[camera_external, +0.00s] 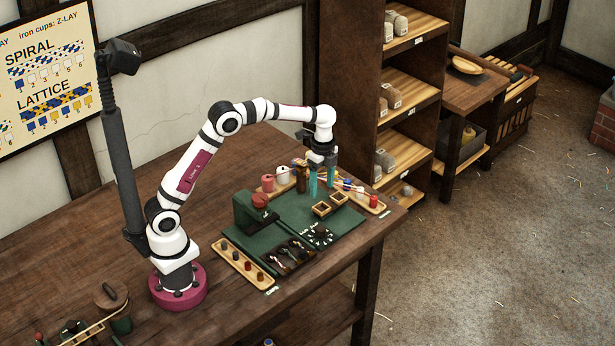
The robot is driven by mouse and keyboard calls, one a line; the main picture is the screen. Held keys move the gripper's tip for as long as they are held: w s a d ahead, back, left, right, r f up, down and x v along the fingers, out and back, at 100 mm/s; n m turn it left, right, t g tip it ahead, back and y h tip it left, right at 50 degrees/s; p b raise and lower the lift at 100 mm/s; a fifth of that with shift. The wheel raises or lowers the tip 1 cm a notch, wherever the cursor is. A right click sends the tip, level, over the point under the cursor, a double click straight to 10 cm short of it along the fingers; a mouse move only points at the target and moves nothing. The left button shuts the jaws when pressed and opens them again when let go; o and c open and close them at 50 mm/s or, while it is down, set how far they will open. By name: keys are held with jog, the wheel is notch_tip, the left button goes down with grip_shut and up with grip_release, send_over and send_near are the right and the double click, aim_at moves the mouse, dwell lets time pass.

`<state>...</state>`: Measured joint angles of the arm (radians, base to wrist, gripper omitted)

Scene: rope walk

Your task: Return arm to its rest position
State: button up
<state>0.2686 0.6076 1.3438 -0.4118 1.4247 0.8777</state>
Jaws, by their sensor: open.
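My gripper (322,182) hangs from the end of my raised arm, over the far part of a green work board (293,204) on the wooden table. Its two teal fingers point straight down and are apart, with nothing visible between them. Whether the fingertips touch anything on the board is too small to tell. My arm is bent, reaching from its magenta base to the right across the board.
Close around my gripper stand red and white spools (267,182), small wooden frames (322,209) and a tray with coloured pieces (375,202). A green block with a red top (255,210) stands nearer my base. Bare table (110,235) lies left.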

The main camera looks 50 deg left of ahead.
jog(key=s+a+r+n, duration=0.55)
jog(key=s+a, duration=0.35)
jog(key=s, duration=0.3)
jog(key=s+a+f+n+y, duration=0.1)
jog(key=s+a+n, duration=0.2)
jog(key=s, duration=0.7)
jog(key=s+a+f+n, duration=0.1)
jog(key=s+a+n, duration=0.2)
jog(key=s, duration=0.7)
jog(key=shift+a+f+n+y, duration=0.25)
jog(key=shift+a+n+y, duration=0.1)
jog(key=shift+a+y, duration=0.1)
jog(key=shift+w, duration=0.1)
